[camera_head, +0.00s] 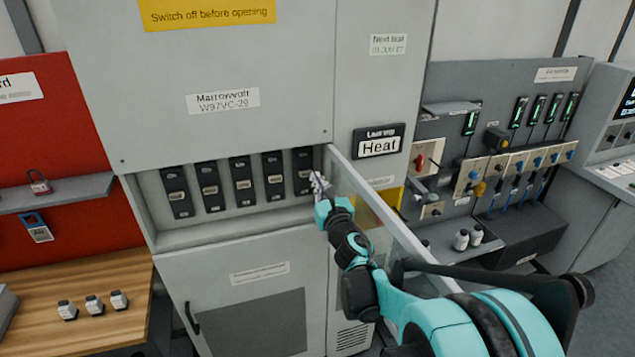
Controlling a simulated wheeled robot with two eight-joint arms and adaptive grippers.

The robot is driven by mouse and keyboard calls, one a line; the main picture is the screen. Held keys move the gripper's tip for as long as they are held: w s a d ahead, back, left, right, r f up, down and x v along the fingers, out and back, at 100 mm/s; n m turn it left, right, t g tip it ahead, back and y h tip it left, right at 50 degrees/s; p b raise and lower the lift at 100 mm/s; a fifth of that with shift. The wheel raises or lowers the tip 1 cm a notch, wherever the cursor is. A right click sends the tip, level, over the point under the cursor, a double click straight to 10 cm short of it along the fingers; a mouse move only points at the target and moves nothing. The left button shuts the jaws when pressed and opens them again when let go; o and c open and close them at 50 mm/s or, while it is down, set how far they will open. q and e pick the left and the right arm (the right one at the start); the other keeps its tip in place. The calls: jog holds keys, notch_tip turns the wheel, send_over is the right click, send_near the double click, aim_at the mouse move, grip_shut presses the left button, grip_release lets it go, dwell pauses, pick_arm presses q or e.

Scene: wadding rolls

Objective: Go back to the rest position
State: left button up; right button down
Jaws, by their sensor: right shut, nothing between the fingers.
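My right gripper (319,186) is shut and empty. It is raised in front of the right end of a row of black breaker switches (241,183) in the grey cabinet (240,110). In the picture it lies just below the rightmost switch (304,171); I cannot tell whether it touches anything. My right arm reaches in from the lower right. My left gripper is not in view.
An open panel door (385,220) swings out from the recess's right side, close beside my right arm. Right of it stands a grey board (500,110) with valves and gauges. At left are a red board (75,140) and a wooden bench (110,285).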

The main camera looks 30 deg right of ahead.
dwell(0.3)
jog(key=s+a+f+m+g+y+b, duration=0.2)
jog(key=s+a+f+m+g+b, duration=0.2)
jog(key=s+a+f+m, duration=0.6)
jog(key=s+a+f+m+g+y+b, duration=0.2)
jog(key=s+a+f+m+g+b, duration=0.3)
jog(key=m, duration=1.8)
jog(key=s+a+f+g, duration=0.2)
jog(key=s+a+f, duration=0.3)
jog(key=s+f, duration=0.5)
jog(key=shift+s+a+f+g, duration=0.15)
jog(key=shift+s+a+g, duration=0.15)
jog(key=shift+s, duration=0.2)
